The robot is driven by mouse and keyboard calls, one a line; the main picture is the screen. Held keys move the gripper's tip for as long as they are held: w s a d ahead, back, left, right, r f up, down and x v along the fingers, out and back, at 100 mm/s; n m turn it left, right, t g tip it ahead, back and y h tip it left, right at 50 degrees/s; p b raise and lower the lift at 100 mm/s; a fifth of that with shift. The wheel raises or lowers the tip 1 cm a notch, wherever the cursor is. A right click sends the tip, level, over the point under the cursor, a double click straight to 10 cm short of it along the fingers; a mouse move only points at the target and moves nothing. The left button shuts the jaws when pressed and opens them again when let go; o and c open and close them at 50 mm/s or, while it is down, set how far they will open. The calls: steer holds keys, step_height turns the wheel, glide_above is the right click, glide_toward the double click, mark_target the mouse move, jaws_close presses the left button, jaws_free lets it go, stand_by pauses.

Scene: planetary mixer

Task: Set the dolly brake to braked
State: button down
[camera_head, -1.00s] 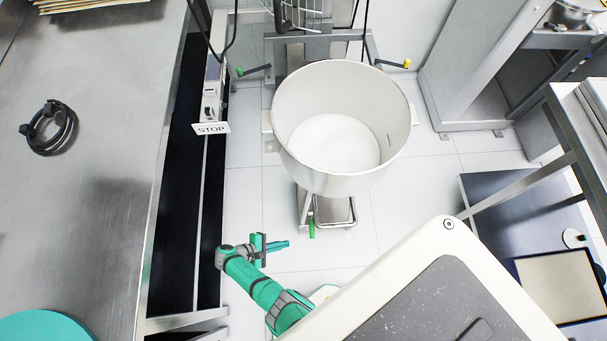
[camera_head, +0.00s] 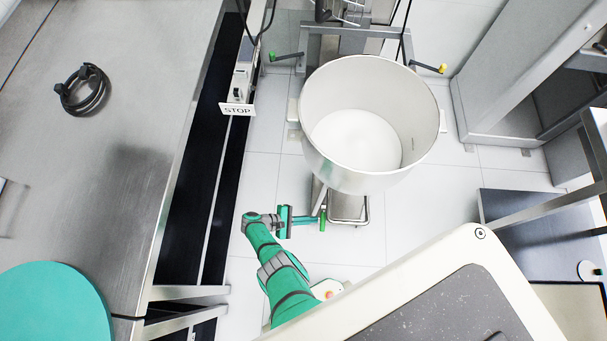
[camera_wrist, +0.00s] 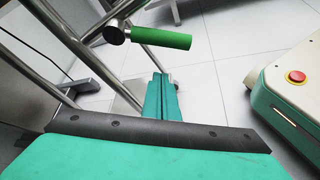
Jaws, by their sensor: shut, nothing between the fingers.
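The dolly's green-handled lever (camera_head: 323,220) sticks out low at the front of the dolly, under the big steel bowl (camera_head: 322,160). In the wrist view its green grip (camera_wrist: 160,38) lies roughly level across the top, on a metal rod with a round grey end. My gripper (camera_head: 312,219) is just left of the lever in the head view. In the wrist view the teal fingers (camera_wrist: 160,78) are together and empty, pointing toward the grip with a small gap showing in the picture. I cannot tell the exact depth between them.
Other levers have green (camera_head: 272,56) and yellow (camera_head: 442,69) ends. White floor tiles (camera_head: 262,185) are clear around the dolly.

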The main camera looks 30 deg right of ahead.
mark_target(323, 220)
steer(key=shift+s+d+r, duration=0.2)
steer(key=shift+s+r, duration=0.4)
steer(key=shift+r, duration=0.15)
steer(key=shift+s+d+r, duration=0.2)
steer(key=shift+s+r, duration=0.4)
steer(key=shift+r, duration=0.1)
